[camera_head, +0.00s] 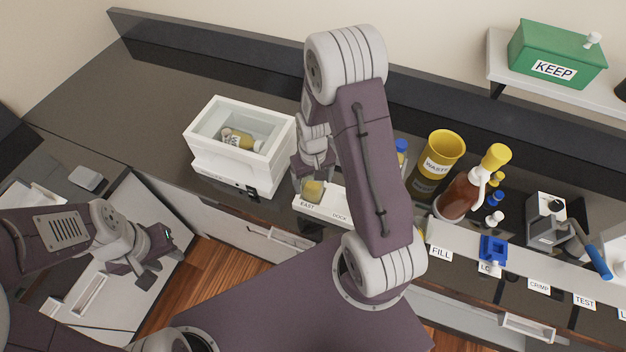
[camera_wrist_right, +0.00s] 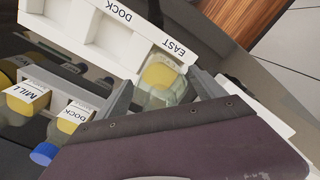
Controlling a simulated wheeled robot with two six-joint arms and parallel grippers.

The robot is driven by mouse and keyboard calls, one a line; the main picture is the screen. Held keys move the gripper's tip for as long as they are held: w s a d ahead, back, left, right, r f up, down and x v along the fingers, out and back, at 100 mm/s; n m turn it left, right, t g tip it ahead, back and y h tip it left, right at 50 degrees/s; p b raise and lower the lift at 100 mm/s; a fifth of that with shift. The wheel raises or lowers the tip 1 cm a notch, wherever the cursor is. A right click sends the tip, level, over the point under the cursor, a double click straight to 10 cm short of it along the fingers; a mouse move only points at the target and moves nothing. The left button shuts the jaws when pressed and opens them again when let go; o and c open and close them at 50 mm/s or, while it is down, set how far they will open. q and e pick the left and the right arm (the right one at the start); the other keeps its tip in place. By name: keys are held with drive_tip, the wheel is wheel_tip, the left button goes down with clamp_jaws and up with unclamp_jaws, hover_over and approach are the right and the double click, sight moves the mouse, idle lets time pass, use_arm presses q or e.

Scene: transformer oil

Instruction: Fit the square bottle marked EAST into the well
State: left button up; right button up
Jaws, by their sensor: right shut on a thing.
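The square bottle (camera_wrist_right: 162,86) is clear with a yellow face and sits between the fingers of my right gripper (camera_wrist_right: 165,95), which is shut on it. In the head view the bottle (camera_head: 313,191) is at the EAST end of the white rack (camera_head: 338,210), partly hidden by my right arm. In the wrist view it is beside the EAST label (camera_wrist_right: 172,46) of the rack (camera_wrist_right: 85,22). I cannot tell how deep it is in the well. No marking on it is readable. My left gripper (camera_head: 152,259) is open and empty at the lower left.
A white open-topped box (camera_head: 205,163) holds a yellow-labelled bottle (camera_head: 238,139). Bottles marked MILL (camera_wrist_right: 27,97) and DOCK (camera_wrist_right: 74,117) stand near my right gripper. A yellow WASTE cup (camera_head: 441,152) and a brown bottle (camera_head: 460,196) stand right of my arm.

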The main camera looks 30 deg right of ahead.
drive_tip(key=shift+f+b, duration=0.75)
drive_tip(key=shift+f, duration=0.35)
drive_tip(key=o, duration=2.1)
drive_tip(key=shift+c, duration=0.2)
wheel_tip(320, 180, up, 9)
drive_tip(key=shift+r+b, duration=0.1)
drive_tip(key=shift+b, duration=0.3)
